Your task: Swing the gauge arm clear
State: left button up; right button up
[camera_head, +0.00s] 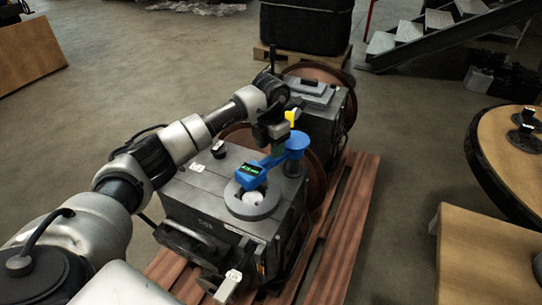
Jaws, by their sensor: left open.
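The blue gauge arm (273,161) sits on top of the dark grey engine block (200,193). Its pivot end is on a post at the right, and its end with a lit green display reaches left over a round grey ring (252,204). A pale round part shows inside the ring, under the display end. My left gripper (280,143) is open just above and behind the gauge arm, near its pivot end. A yellow piece (291,117) shows beside the gripper. I cannot tell whether the fingers touch the gauge arm. My right gripper is not in view.
The block stands on a reddish wooden pallet (345,225). A second machine block (315,105) stands close behind. A round table (496,150) with dark parts and a wooden box (485,255) are at the right. Open floor lies left and between.

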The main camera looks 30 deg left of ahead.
aim_at(266, 161)
pick_arm(q)
jog(key=shift+f, duration=1.85)
grip_shut()
